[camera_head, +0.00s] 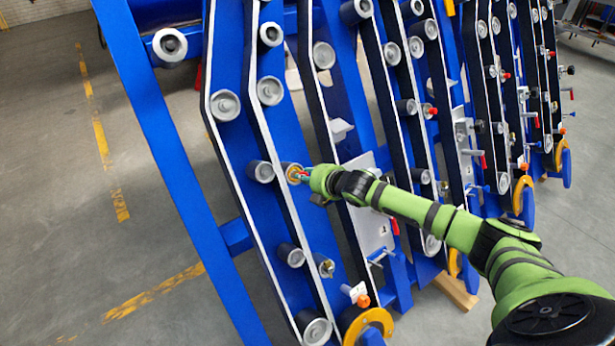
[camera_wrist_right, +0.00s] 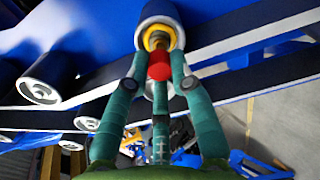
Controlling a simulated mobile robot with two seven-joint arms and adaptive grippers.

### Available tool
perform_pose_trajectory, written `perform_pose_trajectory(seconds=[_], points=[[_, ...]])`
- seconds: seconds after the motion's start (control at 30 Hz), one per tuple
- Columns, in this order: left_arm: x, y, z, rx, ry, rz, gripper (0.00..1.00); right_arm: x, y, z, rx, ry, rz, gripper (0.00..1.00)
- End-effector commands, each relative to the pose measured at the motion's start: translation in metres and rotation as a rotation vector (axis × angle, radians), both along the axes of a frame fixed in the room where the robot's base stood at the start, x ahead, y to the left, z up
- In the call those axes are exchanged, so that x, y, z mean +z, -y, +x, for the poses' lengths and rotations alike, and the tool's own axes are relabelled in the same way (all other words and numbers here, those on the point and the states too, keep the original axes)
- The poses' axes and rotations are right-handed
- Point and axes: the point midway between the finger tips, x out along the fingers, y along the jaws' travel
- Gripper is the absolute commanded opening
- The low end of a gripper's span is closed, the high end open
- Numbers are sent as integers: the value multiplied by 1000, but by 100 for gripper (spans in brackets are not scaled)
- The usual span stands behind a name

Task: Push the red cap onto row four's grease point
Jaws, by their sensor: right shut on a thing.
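My right gripper (camera_head: 304,175) reaches in from the right on its green arm, at a roller in the left part of the chassis. In the right wrist view the gripper (camera_wrist_right: 159,68) is shut on the small red cap (camera_wrist_right: 159,63), which sits between the fingertips. Right ahead of the cap is a yellow, brass-coloured fitting (camera_wrist_right: 155,39) on the end of a grey roller (camera_wrist_right: 160,12). The cap appears lined up with the fitting. I cannot tell whether they touch. In the head view the fingers mostly hide the cap. My left gripper is not in view.
The blue chassis frame (camera_head: 165,150) carries several slanted rows of grey rollers (camera_head: 225,104) between thin rails. Another roller (camera_wrist_right: 40,85) stands left of the gripper in the right wrist view. An orange-yellow ring (camera_head: 368,325) is at the bottom. Open floor (camera_head: 60,230) lies left.

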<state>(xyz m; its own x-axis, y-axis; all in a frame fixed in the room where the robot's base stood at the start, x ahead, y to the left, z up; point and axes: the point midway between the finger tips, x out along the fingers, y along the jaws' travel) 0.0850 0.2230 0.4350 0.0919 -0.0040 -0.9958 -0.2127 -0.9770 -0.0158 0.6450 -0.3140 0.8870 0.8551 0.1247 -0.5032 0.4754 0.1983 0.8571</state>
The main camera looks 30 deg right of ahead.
Motion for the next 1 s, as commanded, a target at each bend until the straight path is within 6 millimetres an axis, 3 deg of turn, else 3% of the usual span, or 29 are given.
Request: perform_pose_trajectory(seconds=[0.27, 1.0], points=[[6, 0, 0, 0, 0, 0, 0, 0, 0, 0, 3, -2, -4, 11], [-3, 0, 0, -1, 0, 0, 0, -6, -1, 8, 3, -1, -4, 11]])
